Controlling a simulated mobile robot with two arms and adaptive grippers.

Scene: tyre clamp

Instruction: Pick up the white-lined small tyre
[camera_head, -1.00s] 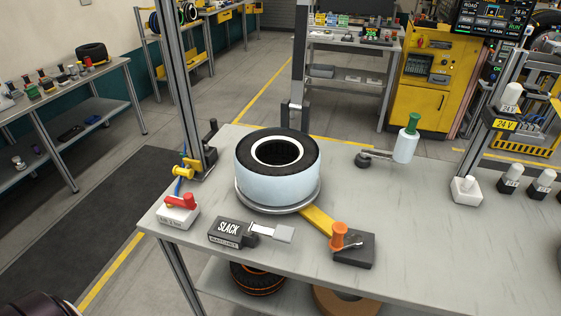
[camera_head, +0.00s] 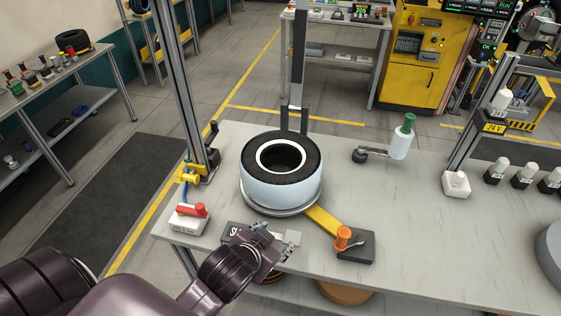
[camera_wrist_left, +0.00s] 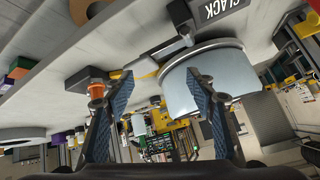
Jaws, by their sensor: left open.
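The small tyre (camera_head: 311,160) is black with a white ring around its centre hole. It lies flat on a round metal plate (camera_head: 262,209) on the workbench, with a pale blue-white band around its side. My left gripper (camera_head: 281,237) is open and empty at the bench's front edge, in front of the tyre and apart from it in the head view. It partly covers the block marked SLACK. In the left wrist view, which is upside down, the tyre's pale side (camera_wrist_left: 180,92) shows behind the right-hand finger of the open gripper (camera_wrist_left: 160,76). My right gripper is not in view.
A yellow bar (camera_head: 321,219) runs from the plate to an orange-knobbed clamp (camera_head: 343,238). A red-levered box (camera_head: 187,222) and a metal post (camera_head: 175,90) stand left. A green-topped bottle (camera_head: 400,143) stands back right. The bench (camera_head: 410,210) is clear right of the clamp.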

